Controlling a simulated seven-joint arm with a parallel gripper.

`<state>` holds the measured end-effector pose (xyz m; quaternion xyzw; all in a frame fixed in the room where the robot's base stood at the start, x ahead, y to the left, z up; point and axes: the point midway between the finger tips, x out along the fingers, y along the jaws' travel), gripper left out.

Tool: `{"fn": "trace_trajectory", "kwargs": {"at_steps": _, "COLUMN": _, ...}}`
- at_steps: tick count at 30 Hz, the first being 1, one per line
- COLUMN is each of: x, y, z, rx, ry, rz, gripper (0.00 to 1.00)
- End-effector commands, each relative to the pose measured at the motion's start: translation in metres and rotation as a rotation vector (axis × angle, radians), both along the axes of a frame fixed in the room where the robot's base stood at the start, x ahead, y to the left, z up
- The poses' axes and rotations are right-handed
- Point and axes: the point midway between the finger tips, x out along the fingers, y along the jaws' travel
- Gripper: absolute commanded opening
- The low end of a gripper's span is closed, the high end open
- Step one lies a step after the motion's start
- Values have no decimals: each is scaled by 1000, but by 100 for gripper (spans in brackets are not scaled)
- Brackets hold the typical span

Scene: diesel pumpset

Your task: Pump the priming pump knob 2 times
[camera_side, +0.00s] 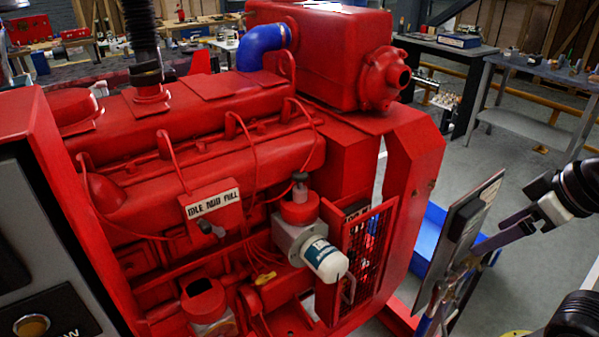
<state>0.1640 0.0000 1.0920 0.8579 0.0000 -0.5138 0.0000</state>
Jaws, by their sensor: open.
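The priming pump knob (300,181) is a small grey knob with a dark top. It stands upright on a red round housing (299,208), above a grey block with a white filter canister, on the front of the red engine. My gripper (455,262) is at the right, well apart from the knob, with clear air between them. It is open and touches nothing that I can make out. Its fingertips are hard to tell apart from the dark flat plate beside them.
A red mesh guard (369,250) stands just right of the white canister (325,260). A lever plate (211,204) with a dark lever is to the left. Thin red pipes run behind the knob. A blue bin (428,240) is on the floor at the right.

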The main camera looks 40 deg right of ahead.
Motion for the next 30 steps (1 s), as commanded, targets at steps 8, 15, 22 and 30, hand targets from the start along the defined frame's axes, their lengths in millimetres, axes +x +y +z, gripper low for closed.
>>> {"fn": "trace_trajectory", "kwargs": {"at_steps": 8, "x": 0, "y": 0, "z": 0, "rx": 0, "ry": 0, "rz": 0, "gripper": 46}}
{"fn": "trace_trajectory", "kwargs": {"at_steps": 15, "x": 0, "y": 0, "z": 0, "rx": 0, "ry": 0, "rz": 0, "gripper": 3}}
{"fn": "trace_trajectory", "kwargs": {"at_steps": 22, "x": 0, "y": 0, "z": 0, "rx": 0, "ry": 0, "rz": 0, "gripper": 0}}
{"fn": "trace_trajectory", "kwargs": {"at_steps": 30, "x": 0, "y": 0, "z": 0, "rx": 0, "ry": 0, "rz": 0, "gripper": 0}}
